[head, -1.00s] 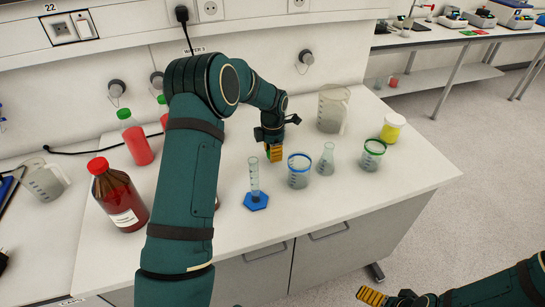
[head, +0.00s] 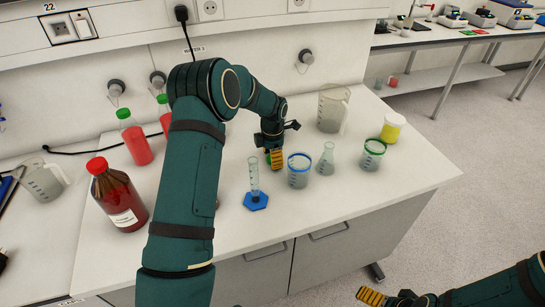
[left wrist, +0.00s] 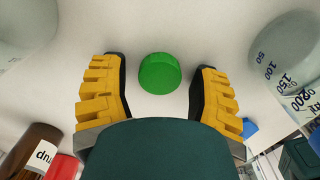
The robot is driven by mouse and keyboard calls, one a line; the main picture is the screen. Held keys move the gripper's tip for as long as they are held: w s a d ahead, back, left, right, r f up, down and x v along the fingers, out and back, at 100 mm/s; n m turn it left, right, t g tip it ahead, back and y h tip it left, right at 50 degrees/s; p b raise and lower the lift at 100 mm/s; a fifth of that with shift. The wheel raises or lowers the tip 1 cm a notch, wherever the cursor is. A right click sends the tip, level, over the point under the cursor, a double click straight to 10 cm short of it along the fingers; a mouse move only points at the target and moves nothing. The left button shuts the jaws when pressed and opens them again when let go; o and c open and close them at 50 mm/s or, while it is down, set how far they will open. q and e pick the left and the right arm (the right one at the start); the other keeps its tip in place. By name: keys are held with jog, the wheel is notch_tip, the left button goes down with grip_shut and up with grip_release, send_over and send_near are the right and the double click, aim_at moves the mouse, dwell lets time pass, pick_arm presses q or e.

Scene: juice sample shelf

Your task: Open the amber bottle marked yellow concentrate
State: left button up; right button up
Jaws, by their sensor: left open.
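A large amber bottle (head: 119,198) with a red cap (head: 97,166) and a white label stands upright at the left of the bench; its label is too small to read. A brown labelled bottle (left wrist: 34,146) shows at the lower left of the left wrist view, beside something red; I cannot tell which bottle it is. My left gripper (head: 277,160) is open and low over the bench, far right of the amber bottle. A round green cap (left wrist: 160,73) lies between and beyond its fingers, untouched. My right gripper (head: 372,297) is at the bottom edge, its opening unclear.
Right of my left gripper stand a blue-rimmed beaker (head: 299,171), a flask (head: 326,159) and a green-rimmed beaker (head: 372,155). A measuring cylinder (head: 255,187) stands in front, a jug (head: 332,109) behind. A green-capped red bottle (head: 136,143) stands at the back left. My left arm hides mid-bench.

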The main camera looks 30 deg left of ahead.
pick_arm(q)
notch_tip(320, 180, up, 12)
jog(key=shift+p, duration=0.35)
jog(key=shift+s+d, duration=0.1)
